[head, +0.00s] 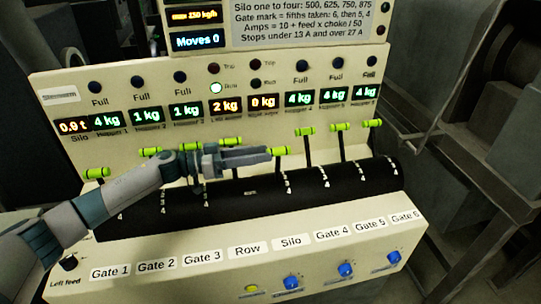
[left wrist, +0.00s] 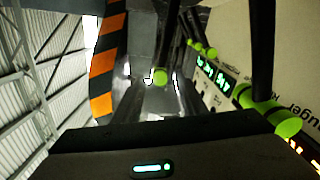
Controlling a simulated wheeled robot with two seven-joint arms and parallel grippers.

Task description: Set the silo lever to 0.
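The silo lever, with its green handle (head: 283,151), is fifth from the left, above the Silo label (head: 291,242). Its handle sits lower than those just beside it. The lever's setting number cannot be read clearly. My left gripper (head: 268,151) reaches in from the left, its fingertips at the left end of this handle. In the left wrist view a green handle end (left wrist: 160,77) shows between the grey fingers. Whether they are closed on it cannot be told. My right gripper is in neither view.
Other green-handled levers stand on both sides, including the Gate 1 lever (head: 97,173) and the Gate 4 lever (head: 305,131). My left forearm crosses in front of several left levers. Blue knobs (head: 291,282) line the lower front panel. The Moves display (head: 198,41) reads 0.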

